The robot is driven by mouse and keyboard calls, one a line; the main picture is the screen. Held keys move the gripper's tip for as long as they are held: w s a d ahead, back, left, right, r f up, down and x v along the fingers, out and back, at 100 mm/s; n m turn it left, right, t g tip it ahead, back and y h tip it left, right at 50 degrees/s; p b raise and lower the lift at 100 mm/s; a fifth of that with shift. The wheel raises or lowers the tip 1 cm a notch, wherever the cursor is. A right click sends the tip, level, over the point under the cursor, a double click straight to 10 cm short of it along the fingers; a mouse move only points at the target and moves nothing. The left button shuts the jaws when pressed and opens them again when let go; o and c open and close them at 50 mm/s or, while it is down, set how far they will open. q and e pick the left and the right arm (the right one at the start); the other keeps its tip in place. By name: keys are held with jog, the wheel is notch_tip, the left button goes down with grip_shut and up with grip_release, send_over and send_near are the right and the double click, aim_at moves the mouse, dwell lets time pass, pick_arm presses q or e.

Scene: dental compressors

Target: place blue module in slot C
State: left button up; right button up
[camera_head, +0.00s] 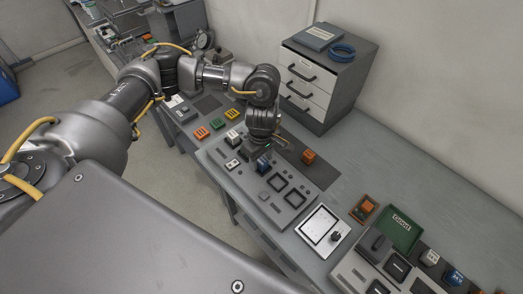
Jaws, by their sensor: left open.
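The blue module (263,167) sits on the grey slotted panel (243,185), directly below my left gripper (263,155). My left gripper points down at it with its jaws open; the fingertips are small and partly hidden, so I cannot tell whether they touch the module. Two dark-framed square slots to the right of the module, a nearer one (278,183) and a farther one (295,197), look empty. Slot letters are too small to read, so I cannot tell which is slot C or whether the module is in it. My right gripper does not show.
An orange module (308,157) stands on a dark mat behind the panel. A white module (232,138) is at the panel's left end. A white plate with a knob (322,231) and a green box (400,231) lie to the right. A drawer cabinet (322,85) stands behind.

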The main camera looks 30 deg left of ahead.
aim_at(262, 160)
pick_arm(q)
jog(key=shift+w+r, duration=0.1)
jog(key=shift+r, duration=0.4)
notch_tip(262, 160, up, 11)
jog(key=b, duration=0.3)
